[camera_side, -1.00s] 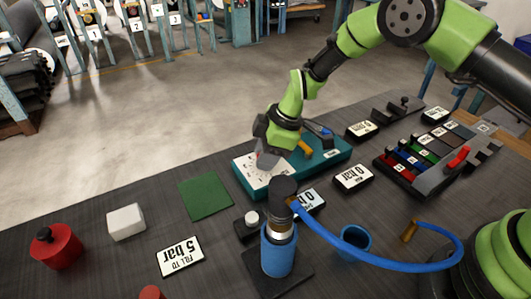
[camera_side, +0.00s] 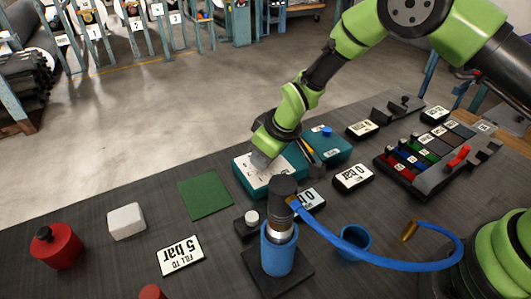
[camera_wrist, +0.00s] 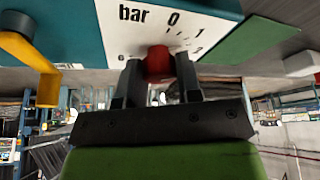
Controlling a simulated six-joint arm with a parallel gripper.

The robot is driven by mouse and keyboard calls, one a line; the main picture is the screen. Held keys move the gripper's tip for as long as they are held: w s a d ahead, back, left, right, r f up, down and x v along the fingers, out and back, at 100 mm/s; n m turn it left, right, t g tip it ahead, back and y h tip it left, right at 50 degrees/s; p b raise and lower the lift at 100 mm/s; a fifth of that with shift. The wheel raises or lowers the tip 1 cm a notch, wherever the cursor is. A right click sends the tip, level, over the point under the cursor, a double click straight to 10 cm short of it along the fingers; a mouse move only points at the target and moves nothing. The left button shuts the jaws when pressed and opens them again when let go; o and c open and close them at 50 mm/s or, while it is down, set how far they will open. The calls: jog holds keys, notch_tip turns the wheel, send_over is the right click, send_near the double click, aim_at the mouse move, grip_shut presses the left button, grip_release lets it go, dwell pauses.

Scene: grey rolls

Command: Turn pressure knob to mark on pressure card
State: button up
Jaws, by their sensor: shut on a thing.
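The teal box (camera_side: 335,150) stands on the table in the middle of the side view, with a white pressure dial face (camera_side: 285,164) on it. In the wrist view the dial face (camera_wrist: 200,12) shows "bar", 0, 1 and part of a further number. The red pressure knob (camera_wrist: 158,60) sits at the dial. My gripper (camera_wrist: 158,78) is shut on the knob, one finger on each side; in the side view it hides the knob. The pressure card (camera_side: 181,257), reading "FILL TO 5 bar", lies flat at front left. The knob's pointer cannot be made out.
A blue cylinder (camera_side: 278,255) with a dark top stands close in front of the box, its blue hose (camera_side: 385,262) curving right. A yellow lever (camera_wrist: 30,60) sits beside the dial. A green mat (camera_side: 206,196) and white block (camera_side: 126,221) lie left.

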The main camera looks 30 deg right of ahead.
dwell(0.7)
jog(key=o, duration=0.9)
jog(key=shift+o, duration=0.2)
jog(key=v, duration=1)
